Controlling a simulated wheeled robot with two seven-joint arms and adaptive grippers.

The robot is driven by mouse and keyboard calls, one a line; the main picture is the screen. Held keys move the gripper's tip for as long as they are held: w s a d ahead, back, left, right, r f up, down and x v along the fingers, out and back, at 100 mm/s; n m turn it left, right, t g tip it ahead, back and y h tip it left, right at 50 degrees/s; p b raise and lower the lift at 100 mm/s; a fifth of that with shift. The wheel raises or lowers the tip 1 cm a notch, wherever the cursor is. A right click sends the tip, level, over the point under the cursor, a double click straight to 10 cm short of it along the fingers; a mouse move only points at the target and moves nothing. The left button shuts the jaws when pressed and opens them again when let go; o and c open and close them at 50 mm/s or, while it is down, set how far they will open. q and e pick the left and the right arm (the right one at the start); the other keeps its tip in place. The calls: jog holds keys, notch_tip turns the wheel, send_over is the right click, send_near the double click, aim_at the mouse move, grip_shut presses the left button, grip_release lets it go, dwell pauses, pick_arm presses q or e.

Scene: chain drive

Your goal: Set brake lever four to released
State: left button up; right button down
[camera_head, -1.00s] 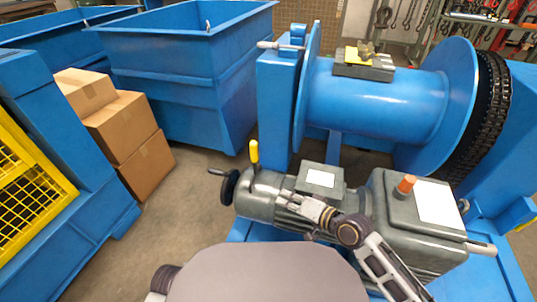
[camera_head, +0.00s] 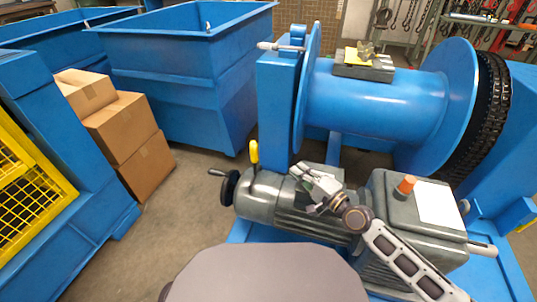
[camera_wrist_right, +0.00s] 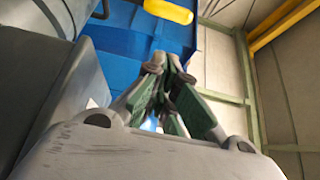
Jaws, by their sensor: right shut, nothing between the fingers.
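The brake lever with a yellow handle (camera_head: 254,152) stands upright at the left end of the grey motor (camera_head: 262,197). Its yellow grip also shows at the top of the right wrist view (camera_wrist_right: 168,11). My right gripper (camera_head: 299,172) is over the motor, to the right of the lever and apart from it. Its fingers (camera_wrist_right: 166,62) are closed together and empty. No number shows on the lever. My left gripper is not in view.
A black handwheel (camera_head: 229,187) with a crank sits left of the lever. The grey gearbox (camera_head: 395,215) with an orange cap (camera_head: 405,185) is at right. A blue drum (camera_head: 375,98) stands behind. Cardboard boxes (camera_head: 120,125) and open floor lie to the left.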

aim_at(254, 160)
jog(key=shift+w+a, duration=0.1)
dwell(0.4)
jog(key=s+a+x, duration=0.1)
jog(key=a+x, duration=0.1)
jog(key=x, duration=1)
jog(key=shift+s+a, duration=0.2)
jog(key=shift+a, duration=0.1)
dwell(0.7)
dwell(0.5)
